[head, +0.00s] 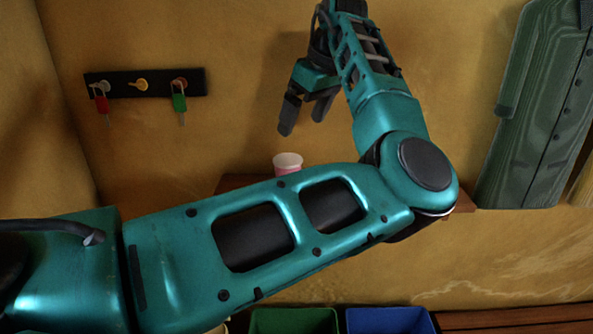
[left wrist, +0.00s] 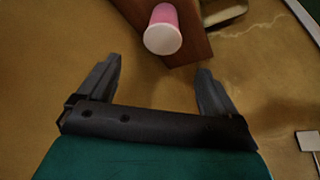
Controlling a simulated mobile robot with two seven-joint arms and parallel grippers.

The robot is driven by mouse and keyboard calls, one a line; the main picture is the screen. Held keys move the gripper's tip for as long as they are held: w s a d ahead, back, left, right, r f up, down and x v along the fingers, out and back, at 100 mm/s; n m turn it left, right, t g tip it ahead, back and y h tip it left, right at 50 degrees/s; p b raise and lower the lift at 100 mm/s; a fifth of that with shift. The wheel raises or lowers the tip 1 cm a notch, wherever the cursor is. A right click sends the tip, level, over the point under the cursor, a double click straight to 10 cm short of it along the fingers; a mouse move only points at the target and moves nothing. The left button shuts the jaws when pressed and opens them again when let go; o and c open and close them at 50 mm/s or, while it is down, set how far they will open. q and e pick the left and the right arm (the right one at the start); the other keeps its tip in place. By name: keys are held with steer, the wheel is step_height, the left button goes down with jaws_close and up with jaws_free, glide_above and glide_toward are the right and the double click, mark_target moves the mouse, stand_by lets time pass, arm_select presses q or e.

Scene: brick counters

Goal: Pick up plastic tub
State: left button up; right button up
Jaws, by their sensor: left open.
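The plastic tub looks like a small pink and white tub (head: 288,163). It stands on a brown wooden shelf (head: 232,183), and my left forearm hides part of the shelf. My left gripper (head: 303,112) is open and empty, above the tub and apart from it. In the left wrist view the tub (left wrist: 164,30) shows its pale round end and pink side. It lies beyond the two spread fingertips (left wrist: 160,67), roughly in line with the gap between them. My right gripper is in neither view.
A black key rack (head: 145,84) with hanging keys is on the yellow wall at left. A tall green panel (head: 535,110) stands against the wall at right. A green bin (head: 293,321) and a blue bin (head: 390,321) sit below.

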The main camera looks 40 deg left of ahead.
mark_target(288, 159)
arm_select(q)
steer(key=x, duration=1.1)
steer(key=shift+s+a+f, duration=0.1)
steer(key=shift+s+f, duration=0.05)
steer(key=shift+f, duration=0.2)
steer(key=c, duration=1)
steer(key=shift+r, duration=0.1)
